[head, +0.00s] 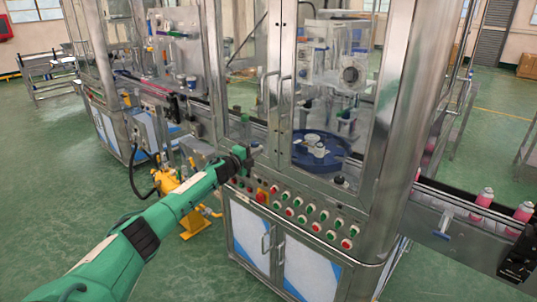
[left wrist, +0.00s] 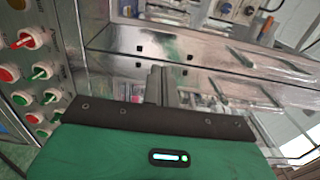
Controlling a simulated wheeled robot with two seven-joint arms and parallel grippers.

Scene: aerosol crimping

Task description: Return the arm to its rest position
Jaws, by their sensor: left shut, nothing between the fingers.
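My left arm, green with dark joints, comes in from the lower left in the head view. My left gripper (head: 243,158) is at the near corner of the crimping machine, just above the left end of its button panel (head: 300,222). In the left wrist view the fingers (left wrist: 160,84) are together with nothing between them, in front of the machine's metal frame (left wrist: 215,55). Whether the fingertips touch the machine I cannot tell. The panel's red and green knobs (left wrist: 42,72) are close on the left there. My right gripper is not in view.
Glass doors (head: 340,90) in steel frames rise behind the gripper, with a blue round table (head: 345,158) inside. A conveyor (head: 450,200) with pink cans (head: 484,198) runs off to the right. A yellow unit (head: 185,190) stands beside my forearm. Green floor (head: 60,190) is clear at left.

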